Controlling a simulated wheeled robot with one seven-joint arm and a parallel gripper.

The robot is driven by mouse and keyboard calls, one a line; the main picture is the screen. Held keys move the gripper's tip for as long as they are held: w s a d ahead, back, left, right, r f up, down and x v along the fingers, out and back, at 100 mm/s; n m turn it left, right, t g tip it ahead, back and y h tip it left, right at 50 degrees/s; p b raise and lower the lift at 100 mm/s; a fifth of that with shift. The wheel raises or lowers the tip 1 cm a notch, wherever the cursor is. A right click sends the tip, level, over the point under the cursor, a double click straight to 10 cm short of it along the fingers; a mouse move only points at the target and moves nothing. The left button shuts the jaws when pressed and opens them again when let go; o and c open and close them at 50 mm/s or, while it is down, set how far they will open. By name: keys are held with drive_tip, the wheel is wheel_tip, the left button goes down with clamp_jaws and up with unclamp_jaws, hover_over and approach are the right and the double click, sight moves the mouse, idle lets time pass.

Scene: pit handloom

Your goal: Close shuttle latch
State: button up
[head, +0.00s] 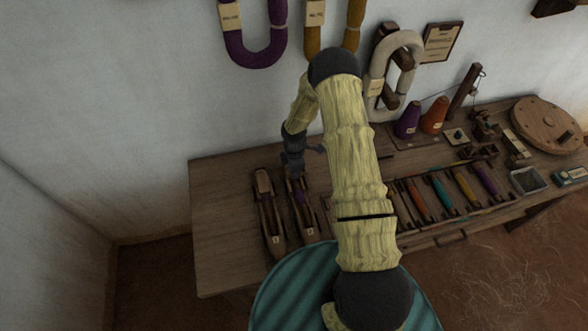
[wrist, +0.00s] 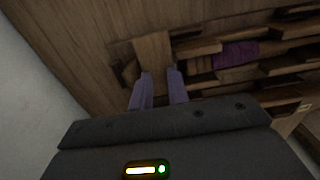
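Two wooden shuttles lie side by side at the bench's left end in the head view. The right shuttle (head: 308,221) holds a purple bobbin (head: 300,196), and my gripper (head: 293,172) is over its far end. In the wrist view the purple bobbin (wrist: 236,53) lies in the shuttle's slot. My gripper (wrist: 161,73) shows two purple-grey fingers with a gap between them. A pale wooden piece (wrist: 153,48), perhaps the latch, is just ahead of the fingertips. I cannot tell whether they touch it or how the latch stands.
The left shuttle (head: 266,205) lies close by. To the right is a tray (head: 450,213) with several coloured bobbins. Purple (head: 408,118) and orange (head: 434,115) cones stand behind. Yarn hanks (head: 251,52) hang on the wall. A teal striped round seat (head: 285,293) is in front.

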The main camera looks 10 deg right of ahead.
clamp_jaws()
drive_tip(key=shift+m, duration=0.3)
drive_tip(key=m+b, duration=0.1)
drive_tip(key=m, duration=0.2)
drive_tip(key=shift+s, duration=0.15)
drive_tip(key=m+b, duration=0.1)
drive_tip(key=m, duration=0.4)
drive_tip(key=shift+a, duration=0.1)
drive_tip(key=m+b, duration=0.1)
drive_tip(key=m, duration=0.3)
drive_tip(key=shift+s+a+m, duration=0.1)
drive_tip(key=shift+s+m, duration=0.05)
drive_tip(key=shift+m, duration=0.15)
drive_tip(key=m+b, duration=0.1)
drive_tip(key=m, duration=0.3)
drive_tip(key=shift+a+m, duration=0.1)
drive_tip(key=shift+m, duration=0.3)
